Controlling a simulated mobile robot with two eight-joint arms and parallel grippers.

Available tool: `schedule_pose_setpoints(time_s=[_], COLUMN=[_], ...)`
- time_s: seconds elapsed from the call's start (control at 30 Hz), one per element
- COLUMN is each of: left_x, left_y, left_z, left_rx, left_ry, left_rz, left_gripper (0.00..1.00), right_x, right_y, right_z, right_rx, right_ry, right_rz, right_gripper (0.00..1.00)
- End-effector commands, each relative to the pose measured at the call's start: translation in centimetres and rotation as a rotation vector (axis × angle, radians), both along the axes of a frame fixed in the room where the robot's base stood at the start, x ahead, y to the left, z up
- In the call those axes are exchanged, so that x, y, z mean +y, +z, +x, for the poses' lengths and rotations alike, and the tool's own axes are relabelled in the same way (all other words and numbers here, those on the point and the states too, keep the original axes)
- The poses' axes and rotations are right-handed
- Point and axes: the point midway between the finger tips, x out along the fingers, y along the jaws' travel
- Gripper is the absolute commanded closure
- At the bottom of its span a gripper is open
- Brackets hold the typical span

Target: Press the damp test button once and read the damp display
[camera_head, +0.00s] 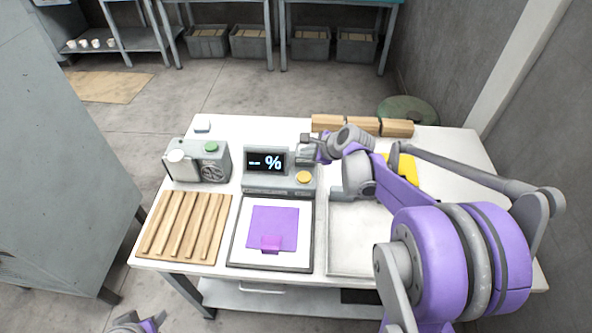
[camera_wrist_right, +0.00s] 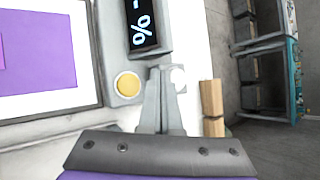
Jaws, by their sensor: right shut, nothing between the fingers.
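The damp tester, a grey box (camera_head: 278,183), stands at the middle of the white table. Its dark display (camera_head: 265,161) shows a large "%" with small marks too fine to read; the display (camera_wrist_right: 142,25) also shows in the wrist view. A round yellow button (camera_head: 303,177) sits on its front right; in the wrist view the button (camera_wrist_right: 128,84) is uncovered. My right gripper (camera_head: 308,150) is shut and empty, just behind and above the button; its fingertips (camera_wrist_right: 160,75) show right of the button, apart from it. Part of my left arm's end (camera_head: 135,323) shows at the bottom edge, its fingers unclear.
A purple cloth (camera_head: 274,225) lies on a framed white pad in front of the tester. A slatted wooden rack (camera_head: 185,225) and a grey device with a green button (camera_head: 211,146) stand left. Wooden blocks (camera_head: 361,125) line the back. A pale tray (camera_head: 350,262) lies right.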

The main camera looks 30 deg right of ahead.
Motion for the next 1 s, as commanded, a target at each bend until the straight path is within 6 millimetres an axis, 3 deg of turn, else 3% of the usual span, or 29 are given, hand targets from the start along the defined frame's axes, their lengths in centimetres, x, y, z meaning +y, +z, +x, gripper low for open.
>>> schedule_pose_setpoints(time_s=[0.57,0.77,1.0], left_x=[0.0,0.0,0.0], left_y=[0.1,-1.0,-3.4], left_z=[0.0,-0.5,-1.5], left_rx=[-0.001,0.009,0.027], left_ry=[0.0,0.0,0.0], left_rz=[0.0,0.0,0.0], left_gripper=[0.5,0.5,0.5], right_x=[-0.6,-0.6,-0.6], right_y=[0.0,-1.5,-4.8], right_z=[0.2,0.1,0.0], right_rx=[0.0,0.002,0.002], right_ry=[-0.006,-0.005,-0.006], right_rz=[-0.017,-0.017,-0.016], right_gripper=[1.0,1.0,1.0])
